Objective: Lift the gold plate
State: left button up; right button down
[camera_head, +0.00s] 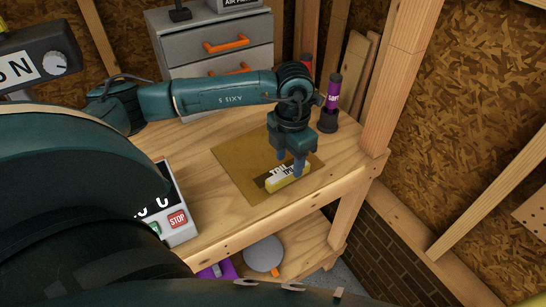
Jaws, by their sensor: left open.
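The gold plate (234,174) is a flat tan-gold sheet lying on the wooden bench. A small yellow block with black-and-white lettering (287,178) sits on its right part, over a darker brown patch. My left gripper (289,165) points down over this block, fingers apart, with nothing seen held between them. The fingertips are at or just above the block; I cannot tell whether they touch it. The gripper hides part of the plate's far right side. My right gripper is not in view.
A purple bottle in a dark holder (331,105) stands at the bench's back right. A grey drawer cabinet (210,50) stands behind. A control box with a red STOP button (178,219) is at the front left. A wooden post (400,75) rises at the right. A lower shelf holds a grey disc (264,253).

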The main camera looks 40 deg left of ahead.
aim_at(288, 171)
pick_arm(q)
notch_tip(288, 171, down, 4)
jog(key=shift+f+p, duration=0.2)
jog(key=shift+p, duration=0.15)
jog(key=shift+c, duration=0.2)
grip_shut()
